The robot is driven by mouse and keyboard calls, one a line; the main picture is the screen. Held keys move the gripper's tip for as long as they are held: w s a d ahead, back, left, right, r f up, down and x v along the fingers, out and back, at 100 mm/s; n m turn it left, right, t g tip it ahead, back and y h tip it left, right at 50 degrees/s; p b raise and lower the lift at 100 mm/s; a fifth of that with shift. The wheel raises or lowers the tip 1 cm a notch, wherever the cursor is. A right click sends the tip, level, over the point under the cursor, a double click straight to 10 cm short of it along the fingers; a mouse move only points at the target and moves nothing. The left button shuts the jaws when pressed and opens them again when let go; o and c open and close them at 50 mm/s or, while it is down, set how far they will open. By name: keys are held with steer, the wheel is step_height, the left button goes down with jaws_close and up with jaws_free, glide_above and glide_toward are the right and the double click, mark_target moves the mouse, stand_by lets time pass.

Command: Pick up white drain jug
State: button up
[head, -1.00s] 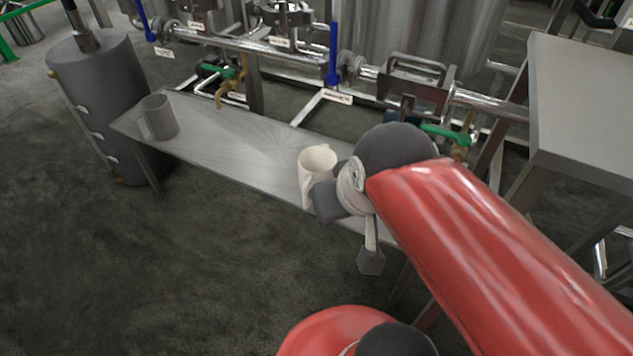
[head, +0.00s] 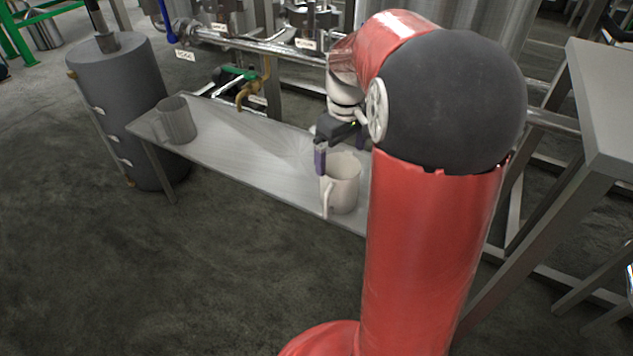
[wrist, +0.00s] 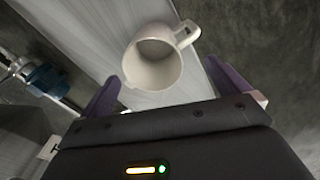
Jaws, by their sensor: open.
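The white drain jug (head: 343,186) stands upright on the metal bench (head: 235,150), near its front edge, with its handle toward the front left in the head view. My gripper (head: 322,158) is just behind and left of the jug's rim, pointing down. In the wrist view the jug (wrist: 153,58) lies ahead of my gripper (wrist: 168,92), its open mouth facing the camera and its handle at the upper right. The two purple fingers are spread wide, with nothing held between them. Part of the jug's right side is close to my red arm in the head view.
A grey jug (head: 176,120) stands at the bench's left end. A grey cylindrical tank (head: 110,95) is beside that end. Pipes and valves (head: 250,80) run behind the bench. A tall metal table (head: 603,110) is at right. The floor in front is clear.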

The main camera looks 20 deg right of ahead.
mark_target(341, 177)
steer(key=f, duration=0.3)
steer(key=w+d+f+b, duration=0.1)
steer(key=f, duration=0.5)
steer(key=shift+w+d+f, duration=0.15)
steer(key=shift+w+f, duration=0.1)
steer(key=shift+f, duration=0.05)
steer(key=shift+c, duration=0.3)
steer(key=c, duration=1)
